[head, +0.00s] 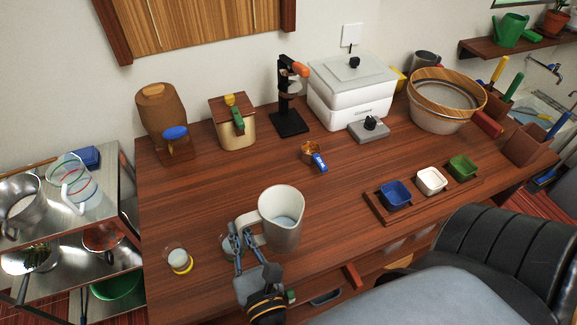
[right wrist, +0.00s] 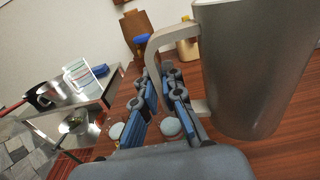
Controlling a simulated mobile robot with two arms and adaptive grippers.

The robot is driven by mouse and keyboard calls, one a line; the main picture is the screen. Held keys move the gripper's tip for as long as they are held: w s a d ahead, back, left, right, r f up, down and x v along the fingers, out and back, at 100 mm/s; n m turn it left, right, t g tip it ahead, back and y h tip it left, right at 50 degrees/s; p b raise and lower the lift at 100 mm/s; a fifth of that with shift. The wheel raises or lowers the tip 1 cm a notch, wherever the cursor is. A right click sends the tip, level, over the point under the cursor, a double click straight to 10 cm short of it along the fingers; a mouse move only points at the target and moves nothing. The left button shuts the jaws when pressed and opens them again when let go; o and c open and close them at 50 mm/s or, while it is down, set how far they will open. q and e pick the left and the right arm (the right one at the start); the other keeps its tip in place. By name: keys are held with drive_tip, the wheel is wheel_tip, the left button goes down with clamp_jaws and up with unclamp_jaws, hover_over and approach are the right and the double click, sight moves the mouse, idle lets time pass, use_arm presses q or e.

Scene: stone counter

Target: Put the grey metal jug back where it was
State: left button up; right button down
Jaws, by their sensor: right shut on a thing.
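The grey metal jug (head: 284,222) is upright over the front left part of the wooden counter, its open top facing the head camera. Its body also fills the right of the right wrist view (right wrist: 248,70). My right gripper (head: 240,238) is shut on the jug's handle, which points left in the head view. In the right wrist view the blue-padded fingers (right wrist: 163,95) sit at the handle. I cannot tell whether the jug's base touches the counter. My left gripper is in neither view.
A small jar with a yellow band (head: 179,261) stands left of the gripper. Right of the jug is a tray (head: 374,207) with blue, white and green bowls. A small copper cup with a blue handle (head: 313,156) stands behind. A metal side cart (head: 105,215) adjoins the counter's left.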

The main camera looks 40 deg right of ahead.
drive_tip(key=w+d+f+b, duration=0.2)
drive_tip(key=d+f, duration=0.1)
drive_tip(key=f, duration=0.1)
drive_tip(key=w+d+f+b, duration=0.3)
drive_tip(key=f, duration=0.1)
drive_tip(key=w+d+f+b, duration=0.3)
drive_tip(key=d+f, duration=0.1)
drive_tip(key=shift+w+d+f, duration=0.1)
drive_tip(key=shift+w+f, duration=0.15)
drive_tip(key=shift+f, duration=0.15)
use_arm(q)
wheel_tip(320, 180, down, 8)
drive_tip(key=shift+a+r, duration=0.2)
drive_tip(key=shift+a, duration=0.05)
use_arm(e)
drive_tip(key=shift+r, duration=0.1)
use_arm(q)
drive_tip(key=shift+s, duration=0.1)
use_arm(e)
drive_tip(key=c, duration=1.5)
unclamp_jaws()
drive_tip(key=shift+f, duration=0.2)
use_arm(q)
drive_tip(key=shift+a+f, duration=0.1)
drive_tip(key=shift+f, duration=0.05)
use_arm(e)
drive_tip(key=shift+o, duration=0.2)
drive_tip(key=shift+r, duration=0.1)
